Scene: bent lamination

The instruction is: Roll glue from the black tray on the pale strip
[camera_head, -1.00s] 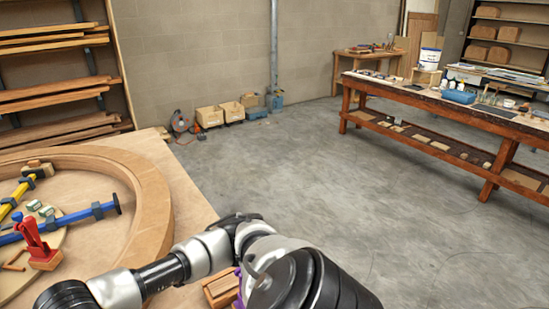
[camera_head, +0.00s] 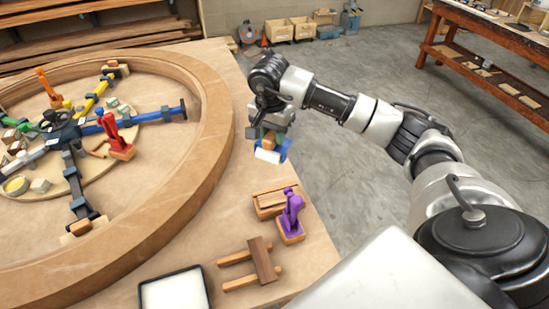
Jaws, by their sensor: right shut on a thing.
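My right gripper (camera_head: 270,131) is above the right part of the table, outside the large wooden ring. It is shut on a roller with a white drum (camera_head: 267,156), a blue frame (camera_head: 285,149) and a wooden handle. The roller is held apart from the tray. The black tray (camera_head: 170,274) lies at the front edge of the picture, partly cut off, with a white layer inside. I cannot pick out the pale strip with certainty. My left gripper is out of view.
The curved wooden ring (camera_head: 213,110) encloses clamps, including a red one (camera_head: 116,135). A purple clamp (camera_head: 291,212), wooden blocks (camera_head: 267,200) and an H-shaped wooden piece (camera_head: 262,260) lie right of the ring.

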